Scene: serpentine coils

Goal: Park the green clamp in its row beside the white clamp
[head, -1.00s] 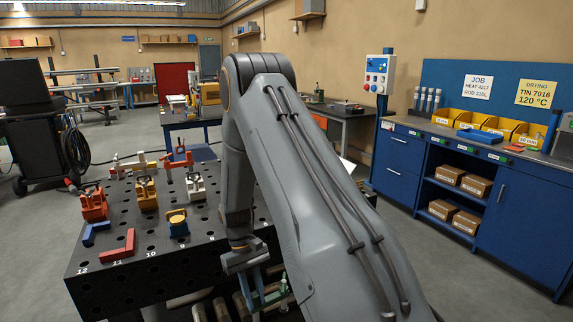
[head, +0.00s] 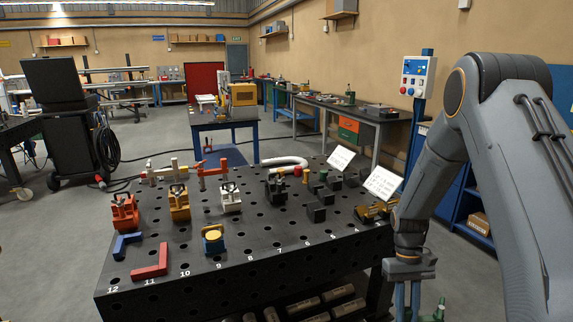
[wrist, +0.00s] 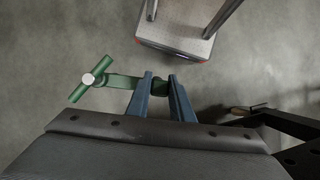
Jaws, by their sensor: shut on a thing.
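My gripper (head: 407,308) hangs off the right front side of the perforated black table (head: 240,262), its lower end cut by the picture's edge. In the wrist view its blue fingers (wrist: 161,84) are shut on the green clamp (wrist: 122,81), whose T-shaped handle sticks out to the left. A green bit of the clamp also shows in the head view (head: 439,311); the rest is hidden or out of frame. The white clamp (head: 230,199) stands on the table, right of the orange clamp (head: 179,205) and the red clamp (head: 124,214).
Dark clamps and blocks (head: 316,212) stand right of the white clamp, with two white cards (head: 384,182) behind. A yellow-topped piece (head: 213,240), a red angle (head: 151,262) and a blue angle (head: 126,245) lie near the front. Bare table shows between them.

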